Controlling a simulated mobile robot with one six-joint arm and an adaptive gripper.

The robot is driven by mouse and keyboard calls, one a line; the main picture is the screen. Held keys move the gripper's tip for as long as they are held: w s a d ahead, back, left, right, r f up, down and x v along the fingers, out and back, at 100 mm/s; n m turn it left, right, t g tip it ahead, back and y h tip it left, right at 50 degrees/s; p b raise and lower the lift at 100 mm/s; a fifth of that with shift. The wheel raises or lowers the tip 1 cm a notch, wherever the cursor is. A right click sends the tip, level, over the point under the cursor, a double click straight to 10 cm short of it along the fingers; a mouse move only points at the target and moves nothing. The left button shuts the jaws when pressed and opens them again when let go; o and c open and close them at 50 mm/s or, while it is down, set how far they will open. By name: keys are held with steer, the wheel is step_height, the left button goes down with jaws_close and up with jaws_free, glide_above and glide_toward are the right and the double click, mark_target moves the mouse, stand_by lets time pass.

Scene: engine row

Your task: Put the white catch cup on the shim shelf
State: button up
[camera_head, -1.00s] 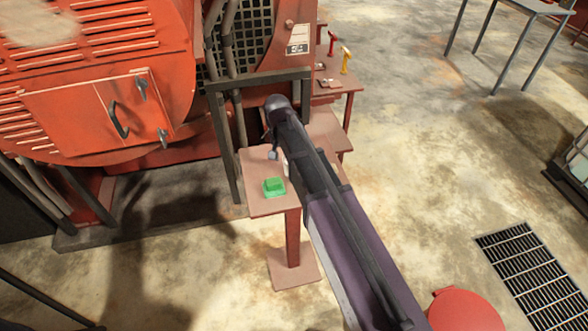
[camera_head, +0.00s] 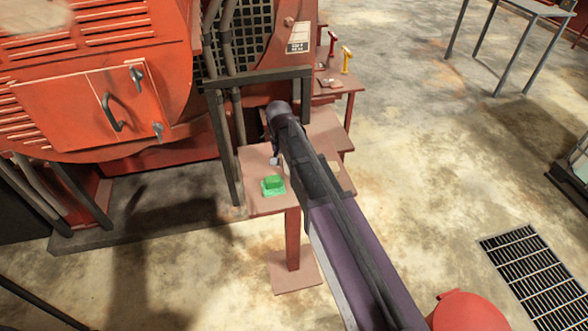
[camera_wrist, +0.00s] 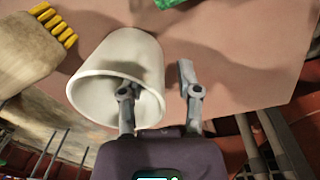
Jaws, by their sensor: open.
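The white catch cup (camera_wrist: 120,48) is in the wrist view, left of centre, with its open mouth towards the camera. My gripper (camera_wrist: 155,76) is open, with the cup's right wall between its fingers. The left finger overlaps the cup's mouth and appears to reach inside it. The right finger is outside, with a visible gap to the wall. In the head view my gripper (camera_head: 276,160) is mostly hidden by my arm, over a small reddish-brown stand (camera_head: 262,204). I cannot make out the cup there, nor tell which surface is the shim shelf.
A large orange machine (camera_head: 85,85) with dark pipes rises close at left. A farther table (camera_head: 348,87) holds a red and a yellow tool. Open floor is at right.

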steer(key=shift+f+b, duration=0.4)
steer(key=shift+f, duration=0.3)
jaws_close()
